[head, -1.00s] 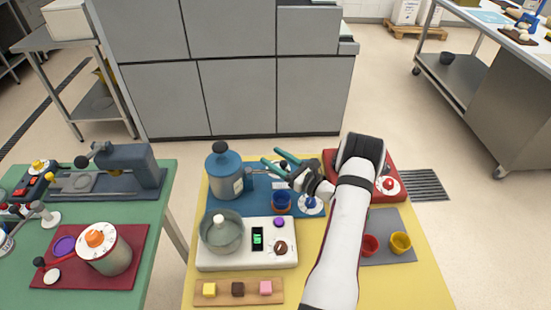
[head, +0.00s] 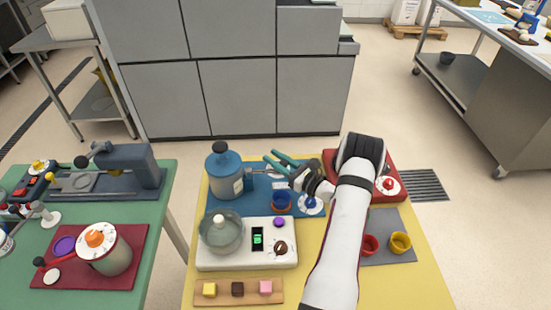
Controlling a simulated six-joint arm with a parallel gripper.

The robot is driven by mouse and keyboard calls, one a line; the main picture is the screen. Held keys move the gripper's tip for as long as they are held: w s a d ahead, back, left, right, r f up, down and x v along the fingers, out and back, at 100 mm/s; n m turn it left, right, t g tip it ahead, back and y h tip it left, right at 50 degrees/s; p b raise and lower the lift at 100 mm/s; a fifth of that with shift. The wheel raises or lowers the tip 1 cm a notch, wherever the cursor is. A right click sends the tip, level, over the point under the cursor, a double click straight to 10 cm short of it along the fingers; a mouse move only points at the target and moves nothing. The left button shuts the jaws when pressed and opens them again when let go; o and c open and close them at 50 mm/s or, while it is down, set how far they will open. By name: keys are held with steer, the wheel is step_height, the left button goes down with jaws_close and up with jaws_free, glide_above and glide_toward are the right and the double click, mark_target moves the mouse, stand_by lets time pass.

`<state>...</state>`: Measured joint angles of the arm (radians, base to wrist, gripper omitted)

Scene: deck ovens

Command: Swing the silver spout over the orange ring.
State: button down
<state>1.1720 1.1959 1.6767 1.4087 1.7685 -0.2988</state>
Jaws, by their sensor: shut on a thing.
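A blue-lidded canister (head: 224,178) with a pale label stands at the back left of the yellow table. The thin silver spout (head: 262,172) reaches out from its right side toward my gripper. My gripper (head: 270,161), with teal fingers, is at the spout's outer part and shut on it; the exact contact is small and partly hidden by the fingers. A blue cup (head: 282,199) stands in front of the spout on the blue mat (head: 255,197). An orange ring (head: 281,210) shows around the cup's base.
A scale (head: 258,257) with a glass pot (head: 221,232) stands in front. A white dial with a blue knob (head: 311,205) is right of the cup.

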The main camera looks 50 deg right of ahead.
stand_by(0.9)
steer(key=m+h, duration=0.1)
steer(key=h, duration=0.1)
steer(key=s+a+m+h, duration=0.1)
steer(key=s+m+h, duration=0.1)
steer(key=h, duration=0.1)
steer(key=shift+a+m+g+h, duration=0.3)
steer(key=shift+a+g, duration=0.1)
steer(key=shift+s+a+m+g+h, duration=0.25)
steer(key=shift+a+m+g+h, duration=0.25)
steer(key=shift+h, duration=0.45)
steer(key=shift+s+a+m+g+h, duration=0.3)
steer(key=shift+m+g+h, duration=0.25)
steer(key=shift+m+h, duration=0.4)
steer(key=shift+s+a+m+g+h, duration=0.3)
steer(key=shift+m+g+h, duration=0.25)
steer(key=shift+h, duration=0.45)
steer(key=shift+a, duration=0.1)
steer(key=c, duration=0.7)
jaws_free()
